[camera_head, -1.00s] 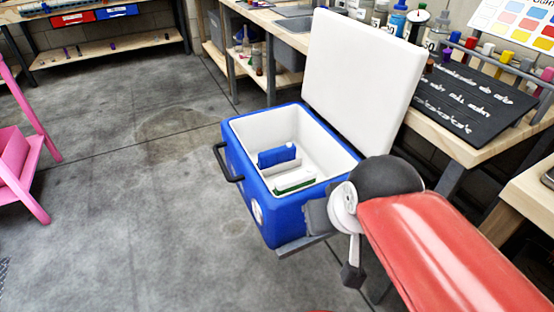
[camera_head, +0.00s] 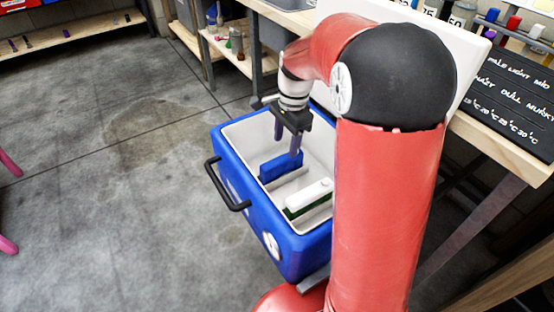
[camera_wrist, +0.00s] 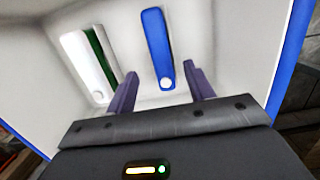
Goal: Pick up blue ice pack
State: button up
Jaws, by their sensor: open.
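The blue ice pack (camera_head: 281,164) stands on edge inside the open blue cooler (camera_head: 243,206), against its far left part. It also shows in the wrist view as a blue slab with a white round cap (camera_wrist: 158,45). My gripper (camera_head: 294,150) points down into the cooler, just above and beside the pack's right end. In the wrist view my two purple fingers (camera_wrist: 160,88) are apart, with the pack's capped end in line with the gap between them. Nothing is held. Whether a finger touches the pack cannot be told.
A white-and-green ice pack (camera_head: 309,197) lies in the cooler's nearer part, behind a low divider. The raised white lid (camera_head: 473,62) stands behind my arm. A workbench (camera_head: 510,135) is at the right.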

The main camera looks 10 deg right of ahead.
aim_at(283, 158)
jog(key=f, duration=0.5)
jog(key=a+f, duration=0.1)
jog(key=f, duration=0.1)
jog(key=shift+s+f, duration=0.1)
jog(key=shift+f, duration=0.15)
grip_shut()
